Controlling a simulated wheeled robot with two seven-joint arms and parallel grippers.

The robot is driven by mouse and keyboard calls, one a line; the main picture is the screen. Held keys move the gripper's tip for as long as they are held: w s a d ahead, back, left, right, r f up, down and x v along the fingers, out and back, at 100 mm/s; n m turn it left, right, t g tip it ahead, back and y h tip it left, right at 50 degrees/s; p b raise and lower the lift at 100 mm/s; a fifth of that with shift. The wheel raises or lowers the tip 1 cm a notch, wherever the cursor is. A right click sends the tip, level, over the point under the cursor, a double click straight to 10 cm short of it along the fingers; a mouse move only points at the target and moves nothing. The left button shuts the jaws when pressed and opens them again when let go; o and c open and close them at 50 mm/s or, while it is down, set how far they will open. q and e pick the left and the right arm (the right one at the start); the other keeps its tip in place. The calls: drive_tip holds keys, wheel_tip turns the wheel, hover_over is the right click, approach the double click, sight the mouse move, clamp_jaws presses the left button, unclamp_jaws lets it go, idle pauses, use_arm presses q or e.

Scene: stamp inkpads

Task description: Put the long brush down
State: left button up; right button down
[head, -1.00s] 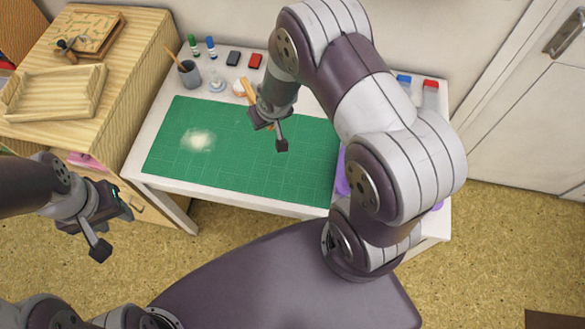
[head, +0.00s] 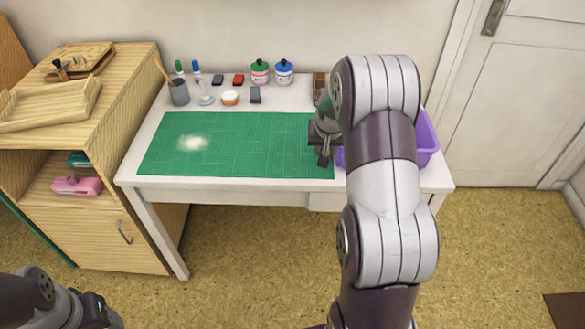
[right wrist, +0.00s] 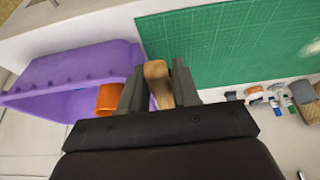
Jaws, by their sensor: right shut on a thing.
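My right gripper (head: 322,158) is above the right end of the green mat, beside the purple bin. In the right wrist view its fingers (right wrist: 158,88) are shut on a tan wooden piece, seemingly the handle of the long brush (right wrist: 157,80). The rest of the brush is hidden, and in the head view my arm and gripper cover it. My left gripper (head: 92,312) is at the bottom left, away from the desk, with its fingertips cut off by the frame.
The purple bin (head: 428,138) at the desk's right end holds an orange thing (right wrist: 108,98). A grey cup (head: 180,93) with a wooden stick, inkpads and lidded pots (head: 284,72) line the back. The green mat (head: 250,145) is clear except for a pale patch (head: 193,143).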

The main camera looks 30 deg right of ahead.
hover_over(292, 161)
drive_tip(key=s, duration=0.1)
drive_tip(key=f, duration=0.6)
drive_tip(key=shift+s+a+f, duration=0.15)
drive_tip(key=shift+a+f, duration=0.05)
drive_tip(key=shift+a, duration=0.15)
wheel_tip(292, 161, down, 4)
drive_tip(key=shift+a+r+p, duration=0.1)
drive_tip(key=shift+r+p, duration=0.1)
drive_tip(key=shift+p, duration=0.1)
drive_tip(key=shift+f, duration=0.3)
drive_tip(key=c, duration=0.8)
unclamp_jaws()
